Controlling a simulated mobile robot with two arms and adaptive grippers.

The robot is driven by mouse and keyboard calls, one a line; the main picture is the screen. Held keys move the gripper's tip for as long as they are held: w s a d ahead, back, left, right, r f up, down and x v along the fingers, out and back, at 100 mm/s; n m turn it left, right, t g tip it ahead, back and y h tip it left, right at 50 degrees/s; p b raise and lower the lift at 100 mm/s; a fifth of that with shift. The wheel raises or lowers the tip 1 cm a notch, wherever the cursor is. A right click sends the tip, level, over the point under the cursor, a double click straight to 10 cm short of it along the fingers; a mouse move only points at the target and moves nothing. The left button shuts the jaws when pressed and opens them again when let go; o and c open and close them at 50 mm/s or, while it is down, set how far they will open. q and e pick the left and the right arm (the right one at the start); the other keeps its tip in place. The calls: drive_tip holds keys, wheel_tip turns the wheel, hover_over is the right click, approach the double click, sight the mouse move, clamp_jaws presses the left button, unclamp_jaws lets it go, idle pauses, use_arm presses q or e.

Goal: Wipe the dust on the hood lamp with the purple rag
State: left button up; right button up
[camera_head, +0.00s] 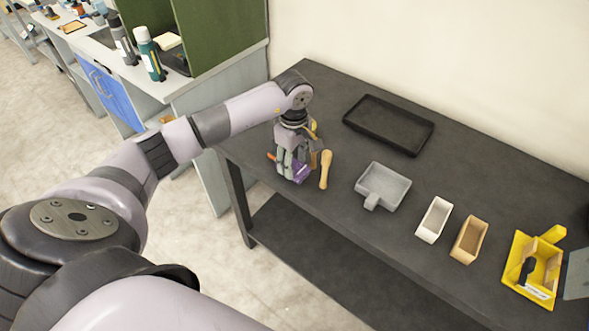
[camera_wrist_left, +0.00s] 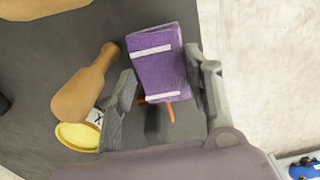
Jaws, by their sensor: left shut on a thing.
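The purple rag (camera_wrist_left: 157,75) is a folded block with two whitish stripes. It lies between the fingers of my left gripper (camera_wrist_left: 165,95) in the left wrist view. In the head view my left gripper (camera_head: 293,168) points down over the left end of the dark table, and the rag (camera_head: 301,174) shows as a small purple patch at its fingertips. The gripper is shut on the rag. I cannot tell whether the rag still touches the table. My right gripper is not in view. I see no hood lamp that I can make out.
A wooden-handled tool (camera_head: 325,170) lies right beside the gripper. A round yellow item (camera_wrist_left: 78,135) is close by. Farther right on the table (camera_head: 330,95) are a black tray (camera_head: 389,124), a grey pan (camera_head: 382,186), small boxes (camera_head: 434,219) and a yellow holder (camera_head: 533,270). A green-walled hood (camera_head: 215,50) stands left.

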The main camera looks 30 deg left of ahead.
use_arm(q)
drive_tip(key=shift+r+p, duration=1.05)
drive_tip(key=shift+r, duration=1.3)
